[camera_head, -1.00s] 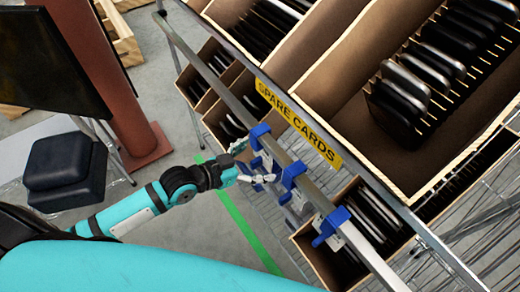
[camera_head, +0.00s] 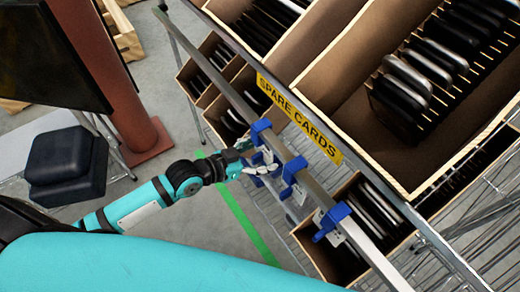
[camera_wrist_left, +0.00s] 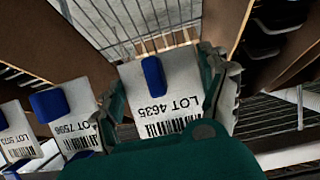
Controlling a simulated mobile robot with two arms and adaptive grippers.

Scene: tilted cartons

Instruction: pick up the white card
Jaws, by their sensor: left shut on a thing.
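Several white cards hang from a metal rail by blue clips. My left gripper (camera_head: 255,161) is at the card of the uppermost clip (camera_head: 260,131) in the head view, and its fingers partly cover that card. In the left wrist view my left gripper (camera_wrist_left: 166,98) is shut on this white card (camera_wrist_left: 180,88), printed LOT 4635 with a barcode, with a finger at each side edge. The card is still under its blue clip (camera_wrist_left: 153,77). A second card, LOT 7596 (camera_wrist_left: 72,112), and a third card (camera_wrist_left: 18,131) hang to the left. My right gripper is not in view.
A yellow SPARE CARDS sign (camera_head: 298,119) is on the rack edge just beyond the rail (camera_head: 305,178). Tilted cartons (camera_head: 355,95) with dark cards fill the rack behind. A black stool (camera_head: 66,165) and a red-brown post (camera_head: 110,75) stand at left.

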